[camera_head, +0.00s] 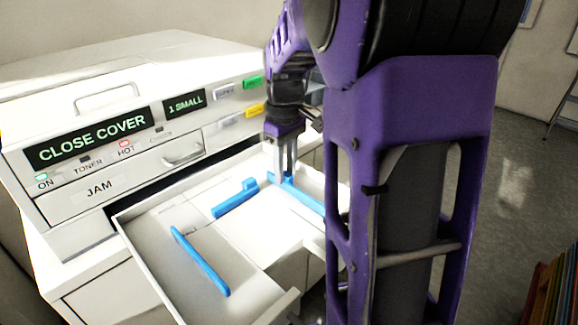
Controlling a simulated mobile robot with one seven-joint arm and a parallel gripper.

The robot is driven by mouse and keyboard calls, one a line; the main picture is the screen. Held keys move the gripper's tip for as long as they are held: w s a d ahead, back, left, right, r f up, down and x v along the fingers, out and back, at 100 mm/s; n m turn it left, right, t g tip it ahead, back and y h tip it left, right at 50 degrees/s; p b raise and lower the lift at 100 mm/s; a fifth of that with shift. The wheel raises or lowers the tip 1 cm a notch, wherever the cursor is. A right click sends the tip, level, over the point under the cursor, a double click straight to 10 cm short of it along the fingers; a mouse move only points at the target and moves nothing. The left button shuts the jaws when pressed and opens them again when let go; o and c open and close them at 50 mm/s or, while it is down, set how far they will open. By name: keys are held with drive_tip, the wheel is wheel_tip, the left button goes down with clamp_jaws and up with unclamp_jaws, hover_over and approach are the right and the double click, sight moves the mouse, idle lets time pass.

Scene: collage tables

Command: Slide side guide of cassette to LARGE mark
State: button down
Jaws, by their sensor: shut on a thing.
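The cassette (150,270) is a white open tray pulled out of the front of a white machine. Three blue guides stand in it: a long one (201,263) at the left, a short one (236,199) in the middle at the back, and a long one (305,197) at the right. My gripper (287,174) points down at the back end of the right guide and is shut on it. My purple arm hides the front end of that guide and the tray's right side. I cannot make out a LARGE mark.
The machine (60,190) has displays reading CLOSE COVER (93,138) and 1 SMALL (184,103). Floor is open at the right, with coloured upright items (553,290) in the lower corner.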

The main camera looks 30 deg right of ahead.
drive_tip(key=shift+w+d+r, duration=0.1)
drive_tip(key=shift+d+r, duration=0.05)
drive_tip(key=shift+d, duration=0.3)
drive_tip(key=c, duration=0.8)
unclamp_jaws()
drive_tip(key=shift+d, duration=0.2)
drive_tip(key=shift+o, duration=0.2)
drive_tip(key=shift+a, duration=0.1)
drive_tip(key=shift+a, duration=0.1)
wheel_tip(320, 180, up, 17)
drive_tip(key=shift+p, duration=0.4)
drive_tip(key=shift+r, duration=0.1)
